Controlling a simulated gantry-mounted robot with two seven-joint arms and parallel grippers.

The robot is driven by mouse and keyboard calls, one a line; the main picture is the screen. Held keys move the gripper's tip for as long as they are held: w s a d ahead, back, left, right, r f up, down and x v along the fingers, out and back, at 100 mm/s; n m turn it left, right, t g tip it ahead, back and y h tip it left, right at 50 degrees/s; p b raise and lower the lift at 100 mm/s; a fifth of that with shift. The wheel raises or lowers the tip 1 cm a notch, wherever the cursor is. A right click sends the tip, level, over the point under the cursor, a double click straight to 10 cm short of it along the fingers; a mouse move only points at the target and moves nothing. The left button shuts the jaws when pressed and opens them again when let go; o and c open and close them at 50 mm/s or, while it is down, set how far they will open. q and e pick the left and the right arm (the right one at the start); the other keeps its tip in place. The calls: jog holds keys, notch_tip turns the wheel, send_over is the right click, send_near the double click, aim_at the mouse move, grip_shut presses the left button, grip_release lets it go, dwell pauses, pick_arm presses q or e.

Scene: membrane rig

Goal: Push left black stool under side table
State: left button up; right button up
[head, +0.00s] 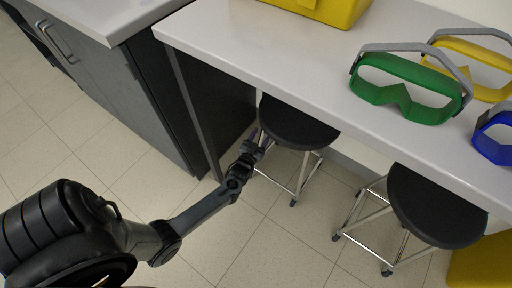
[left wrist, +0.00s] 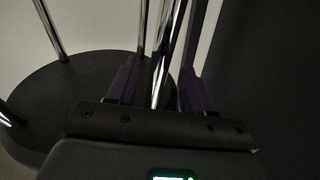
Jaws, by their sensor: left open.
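The left black stool (head: 300,127) has a round black seat and chrome legs. The back of its seat is hidden beneath the side table (head: 290,78), and the front sticks out past the table's edge. My left gripper (head: 257,141) is open at the left side of this stool, just below seat height. In the left wrist view the stool's dark seat (left wrist: 70,110) fills the lower left. There a chrome leg shows between the purple fingers of my left gripper (left wrist: 160,85); I cannot tell whether they touch it. My right gripper is not in view.
A second black stool (head: 432,207) stands to the right, partly out from the table. A dark cabinet (head: 130,85) and the table's leg panel (head: 195,105) are close on the left. Goggles (head: 408,88) and a yellow box (head: 325,8) sit on top. The tiled floor in front is clear.

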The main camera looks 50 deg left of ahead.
pick_arm(q)
jog(key=shift+b+x, duration=0.35)
jog(key=shift+x, duration=0.45)
jog(key=shift+w+a, duration=0.15)
jog(key=shift+w, duration=0.2)
jog(key=shift+c, duration=0.3)
grip_shut()
dwell(0.4)
